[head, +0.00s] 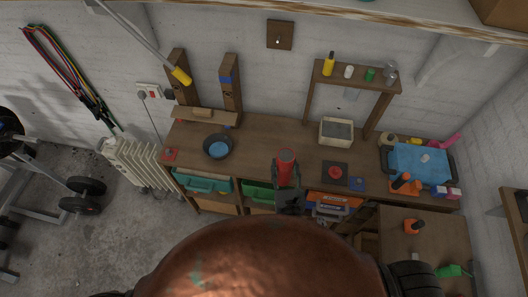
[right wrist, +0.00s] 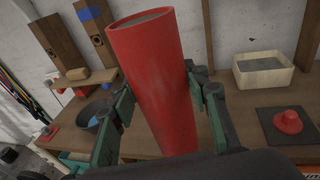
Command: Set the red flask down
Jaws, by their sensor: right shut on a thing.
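The red flask (head: 286,160) is a plain red cylinder with a grey top, seen in the head view over the front part of the wooden workbench (head: 262,140). My right gripper (head: 288,180) is shut on it from the front. In the right wrist view the flask (right wrist: 150,75) stands between the green-and-grey fingers of the gripper (right wrist: 160,100), leaning in the picture. Its lower end is hidden behind the gripper, so I cannot tell whether it touches the bench. My left gripper is not in view.
A dark pan (head: 217,146) stands left on the bench. A pale box (head: 336,132) and a dark square with a red knob-like piece (head: 335,172) are to the right. A blue crate (head: 419,163) stands far right. Bare wood lies behind the flask.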

